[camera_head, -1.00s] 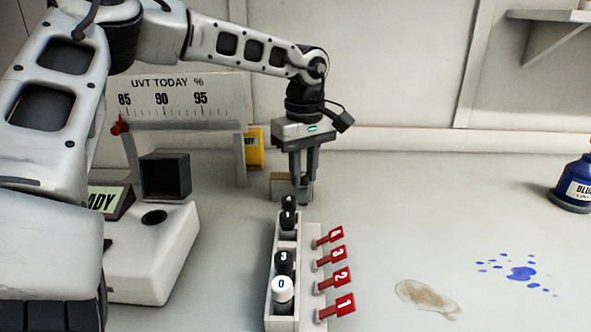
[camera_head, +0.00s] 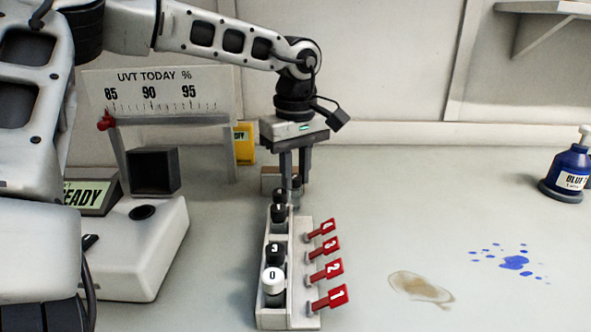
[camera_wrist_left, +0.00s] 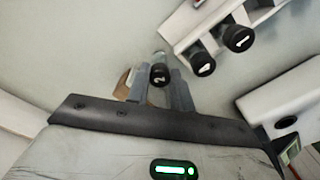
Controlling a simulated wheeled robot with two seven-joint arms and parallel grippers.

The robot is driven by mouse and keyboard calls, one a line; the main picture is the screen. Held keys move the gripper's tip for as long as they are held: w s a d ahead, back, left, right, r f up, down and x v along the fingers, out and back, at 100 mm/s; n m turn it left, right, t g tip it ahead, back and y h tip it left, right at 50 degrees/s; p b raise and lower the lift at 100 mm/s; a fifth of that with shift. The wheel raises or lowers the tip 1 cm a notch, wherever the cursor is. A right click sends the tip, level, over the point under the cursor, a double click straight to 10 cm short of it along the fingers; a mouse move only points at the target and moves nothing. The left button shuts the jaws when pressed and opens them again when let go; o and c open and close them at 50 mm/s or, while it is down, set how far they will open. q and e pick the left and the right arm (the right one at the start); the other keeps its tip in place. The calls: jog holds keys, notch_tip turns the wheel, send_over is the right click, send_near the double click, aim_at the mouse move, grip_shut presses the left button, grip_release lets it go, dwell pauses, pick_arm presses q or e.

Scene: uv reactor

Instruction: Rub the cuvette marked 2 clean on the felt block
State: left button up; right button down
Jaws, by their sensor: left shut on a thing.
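My left gripper (camera_head: 293,186) is shut on the cuvette marked 2, whose black cap with a white 2 (camera_wrist_left: 159,74) shows between the fingers in the left wrist view. In the head view its dark cap (camera_head: 296,184) is partly covered by the fingers. The tan felt block (camera_head: 268,181) stands behind and beside the fingers, and a strip of it (camera_wrist_left: 122,86) shows left of them in the left wrist view. I cannot tell whether the cuvette touches it. My right gripper is not in view.
The pale rack (camera_head: 263,310) holds several capped cuvettes just in front of the gripper, with red number flags (camera_head: 328,270) on its right. A white reader (camera_head: 140,250) stands left.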

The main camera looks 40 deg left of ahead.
pick_arm(q)
jog(key=shift+r+p, duration=1.7)
jog(key=shift+r, duration=0.5)
jog(key=shift+r+p, duration=1.4)
jog(key=shift+r, duration=0.45)
jog(key=shift+s, duration=0.1)
